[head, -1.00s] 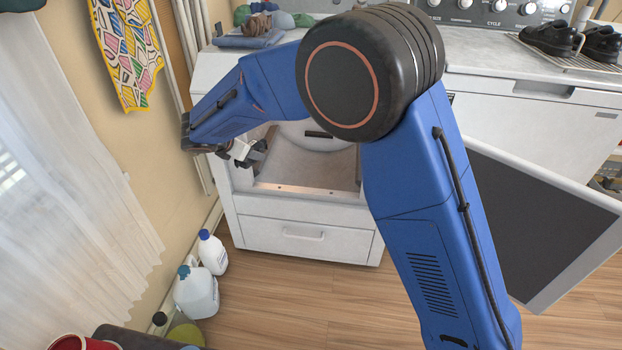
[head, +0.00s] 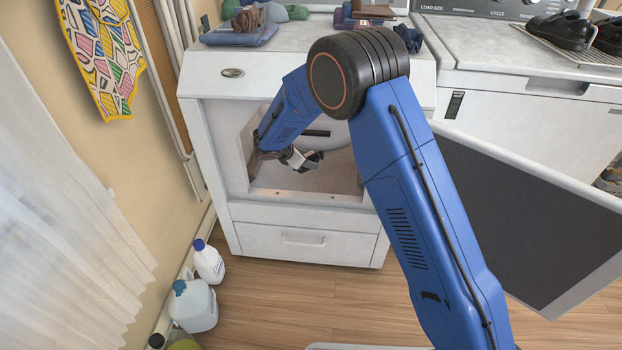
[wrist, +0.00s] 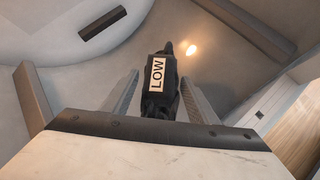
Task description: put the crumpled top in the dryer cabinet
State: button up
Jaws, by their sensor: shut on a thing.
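The dryer cabinet (head: 205,75) is a white unit with its front opening uncovered. My gripper (head: 302,159) is inside that opening, above the cabinet floor. In the wrist view the bundle (wrist: 168,104) sits between the two grey fingers and carries a white patch reading LOW. The pale inner walls and floor of the cabinet (wrist: 225,75) surround it. I cannot tell whether the bundle touches the floor. My arm hides part of the opening's upper right.
The open door (head: 530,225) with a dark panel stands at the right. Folded and crumpled clothes (head: 238,35) lie on the cabinet top. Jugs (head: 194,306) stand on the floor at the left wall. A low drawer (head: 303,240) is below the opening.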

jog(key=shift+w+d+f, duration=0.1)
jog(key=shift+f, duration=4.9)
jog(key=shift+f, duration=0.65)
jog(key=o, duration=1.3)
jog(key=shift+d+f, duration=0.1)
jog(key=shift+s+f, duration=0.1)
jog(key=shift+s, duration=0.1)
jog(key=shift+r, duration=0.35)
jog(key=v, duration=1.2)
jog(key=shift+w+r, duration=0.15)
jog(key=shift+r, duration=0.3)
